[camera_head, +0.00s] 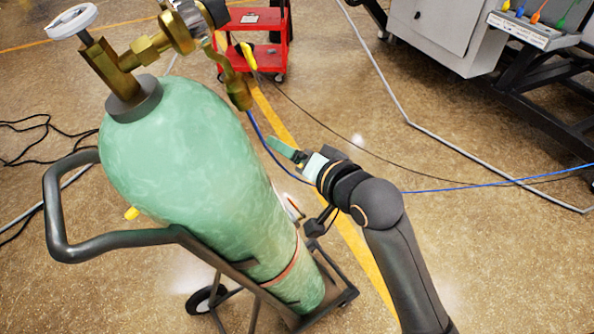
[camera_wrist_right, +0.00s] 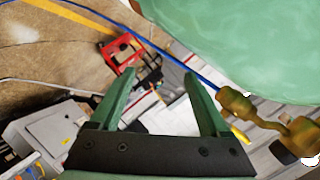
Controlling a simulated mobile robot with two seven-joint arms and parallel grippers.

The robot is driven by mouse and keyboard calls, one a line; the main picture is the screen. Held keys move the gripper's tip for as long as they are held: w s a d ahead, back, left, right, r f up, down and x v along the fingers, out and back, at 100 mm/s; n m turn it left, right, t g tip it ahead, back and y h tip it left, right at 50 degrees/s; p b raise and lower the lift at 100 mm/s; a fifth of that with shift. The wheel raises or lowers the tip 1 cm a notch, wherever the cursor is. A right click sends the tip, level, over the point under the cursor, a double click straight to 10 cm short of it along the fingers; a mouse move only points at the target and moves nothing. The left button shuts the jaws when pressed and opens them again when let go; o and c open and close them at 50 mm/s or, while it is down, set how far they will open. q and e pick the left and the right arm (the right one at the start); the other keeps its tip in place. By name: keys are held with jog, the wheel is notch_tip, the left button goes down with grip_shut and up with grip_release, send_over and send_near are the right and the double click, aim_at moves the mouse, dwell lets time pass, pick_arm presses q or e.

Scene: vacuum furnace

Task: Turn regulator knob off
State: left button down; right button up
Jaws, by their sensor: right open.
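A brass regulator (camera_head: 183,27) with a round gauge sits beside the valve of a green gas cylinder (camera_head: 185,150), cut by the top edge of the head view. A brass part (camera_head: 238,90) hangs from it, with a small yellow piece (camera_head: 248,56) nearby. I cannot clearly tell which part is the knob. My right gripper (camera_head: 281,147) is right of the cylinder, below and apart from the regulator. In the right wrist view its green fingers (camera_wrist_right: 160,74) are open and empty, with brass fittings (camera_wrist_right: 245,106) to their right. My left gripper is not in view.
A white handwheel (camera_head: 71,21) tops the cylinder valve. The cylinder stands in a dark hand cart (camera_head: 62,225). A blue hose (camera_head: 430,190) and cables cross the floor. A red cart (camera_head: 262,35) and grey cabinet (camera_head: 445,30) stand behind. The floor at right is fairly open.

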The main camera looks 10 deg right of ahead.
jog(key=shift+n+g, duration=0.3)
jog(key=shift+n, duration=0.1)
jog(key=shift+s+d+f, duration=0.15)
jog(key=shift+f, duration=0.6)
jog(key=shift+s+d+f, duration=0.1)
jog(key=shift+f, duration=0.65)
jog(key=shift+s+d+f, duration=0.15)
jog(key=shift+f, duration=0.6)
jog(key=shift+f, duration=0.1)
